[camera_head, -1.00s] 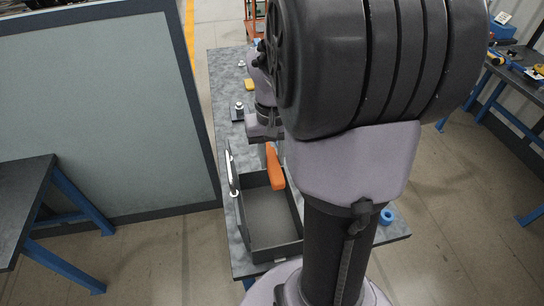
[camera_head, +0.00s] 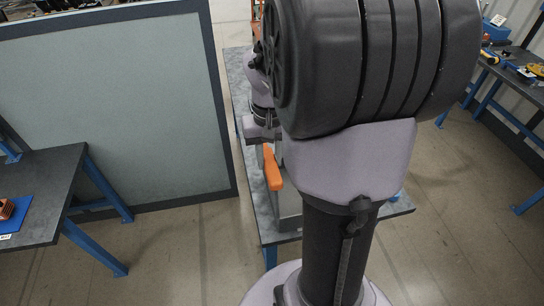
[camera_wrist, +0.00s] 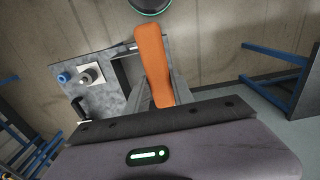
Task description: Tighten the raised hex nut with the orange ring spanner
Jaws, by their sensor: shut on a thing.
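My gripper (camera_head: 268,141) is shut on the orange ring spanner (camera_head: 272,168), which hangs below it beside the long table's left edge in the head view. In the wrist view the spanner's flat orange end (camera_wrist: 153,65) points away from my gripper (camera_wrist: 165,103); its ring is not visible. A grey cylindrical fitting (camera_wrist: 88,74) on a pale plate stands on the table in the wrist view, apart from the spanner. I cannot tell whether it carries the raised hex nut. In the head view my arm hides most of the tabletop.
The long table (camera_head: 236,66) is mostly behind my arm. A grey tray (camera_head: 290,222) is partly hidden on it. A blue ring (camera_wrist: 64,77) lies near the fitting.

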